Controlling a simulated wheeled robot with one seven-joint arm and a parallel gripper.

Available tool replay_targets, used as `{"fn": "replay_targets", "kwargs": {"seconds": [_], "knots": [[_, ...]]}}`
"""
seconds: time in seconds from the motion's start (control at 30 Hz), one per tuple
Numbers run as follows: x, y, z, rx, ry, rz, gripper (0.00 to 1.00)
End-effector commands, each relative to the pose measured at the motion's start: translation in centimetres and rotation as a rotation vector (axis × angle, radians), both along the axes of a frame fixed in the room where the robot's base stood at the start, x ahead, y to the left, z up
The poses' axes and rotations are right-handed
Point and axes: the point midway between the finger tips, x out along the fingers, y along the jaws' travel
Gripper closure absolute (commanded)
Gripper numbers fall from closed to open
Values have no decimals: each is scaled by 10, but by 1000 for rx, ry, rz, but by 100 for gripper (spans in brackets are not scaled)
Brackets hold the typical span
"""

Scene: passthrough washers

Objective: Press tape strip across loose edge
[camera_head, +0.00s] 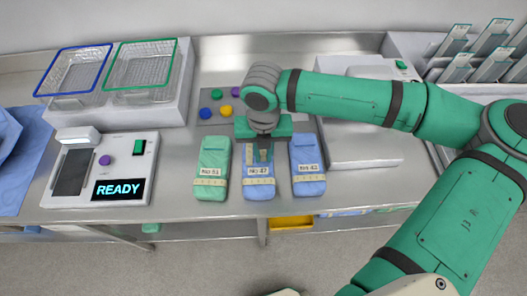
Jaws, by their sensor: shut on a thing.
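Three wrapped packs lie side by side on the steel counter: a green pack (214,155) on the left, a blue pack (258,192) in the middle and another blue pack (305,150) on the right. Each has a pale tape band and a small printed label near its front end. My gripper (262,154) points down over the rear part of the middle pack. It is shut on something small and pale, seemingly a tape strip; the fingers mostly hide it. I cannot tell whether it touches the pack. The loose edge cannot be made out.
A device with a READY display (119,189) stands left. Two wire baskets (140,75) with blue and green rims sit behind it. Coloured round pieces (205,113) lie behind the packs. The counter's front edge is close.

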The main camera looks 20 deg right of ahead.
Motion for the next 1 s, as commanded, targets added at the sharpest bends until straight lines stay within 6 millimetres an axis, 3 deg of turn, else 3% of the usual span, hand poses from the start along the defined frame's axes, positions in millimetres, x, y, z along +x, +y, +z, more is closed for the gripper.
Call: {"fn": "replay_targets", "kwargs": {"seconds": [0.2, 0.23, 0.3, 0.33, 0.73, 1.0], "knots": [[0, 0, 0, 0, 0, 0, 100], [0, 0, 0, 0, 0, 0, 83], [0, 0, 0, 0, 0, 0, 67], [0, 0, 0, 0, 0, 0, 64], [0, 0, 8, 0, 0, 0, 64], [0, 0, 53, 0, -2, 0, 64]]}}
